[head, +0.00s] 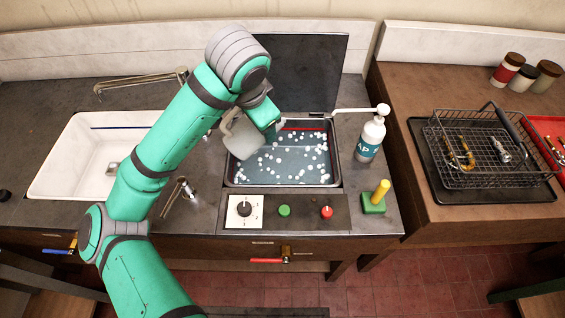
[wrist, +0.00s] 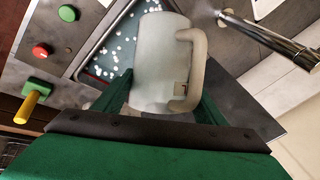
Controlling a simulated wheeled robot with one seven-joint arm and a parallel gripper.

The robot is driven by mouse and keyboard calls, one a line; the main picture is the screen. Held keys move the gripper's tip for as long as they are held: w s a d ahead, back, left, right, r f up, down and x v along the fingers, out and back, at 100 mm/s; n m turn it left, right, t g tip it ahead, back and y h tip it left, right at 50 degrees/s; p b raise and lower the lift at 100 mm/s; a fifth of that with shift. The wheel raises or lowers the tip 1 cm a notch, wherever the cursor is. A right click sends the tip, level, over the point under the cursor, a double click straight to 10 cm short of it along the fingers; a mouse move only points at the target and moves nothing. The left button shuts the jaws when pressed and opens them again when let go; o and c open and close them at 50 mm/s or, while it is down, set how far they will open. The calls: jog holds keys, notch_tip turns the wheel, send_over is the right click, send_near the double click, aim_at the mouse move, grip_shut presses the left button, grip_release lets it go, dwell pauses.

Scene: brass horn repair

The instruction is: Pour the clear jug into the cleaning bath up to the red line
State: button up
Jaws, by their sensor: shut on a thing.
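The cleaning bath (head: 262,185) is a metal basin let into the counter, its dark lid raised behind it. It holds bluish liquid (head: 290,168) with many white dots on it. A red line (head: 303,129) shows on its back wall, above the liquid. The clear jug (head: 240,140) looks whitish and translucent and is over the bath's left edge. My gripper (wrist: 165,105) is shut on the jug (wrist: 160,60), with a finger on each side of its body. The jug's handle (wrist: 192,70) faces right in the wrist view. Whether liquid is leaving the jug cannot be seen.
A white soap pump bottle (head: 371,138) stands right of the bath. A control panel with a dial (head: 243,209), green button (head: 284,211) and red button (head: 326,212) lies in front. A white sink (head: 75,170) is left, and a wire basket (head: 480,175) is on the right bench.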

jog(key=shift+w+d+r+g+y, duration=0.2)
jog(key=shift+r+g+y, duration=0.1)
jog(key=shift+r+y, duration=0.3)
dwell(1.2)
jog(key=shift+s+f, duration=0.1)
jog(key=shift+s, duration=0.05)
dwell(0.5)
jog(key=shift+w+d+r+y, duration=0.1)
jog(key=shift+w+r+y, duration=0.1)
jog(key=shift+y, duration=0.1)
jog(key=shift+w, duration=0.1)
jog(key=shift+w, duration=0.1)
jog(key=shift+a, duration=0.25)
jog(key=shift+s+d, duration=0.2)
jog(key=shift+d, duration=0.3)
jog(key=shift+r+g+y, duration=0.3)
jog(key=shift+y, duration=0.2)
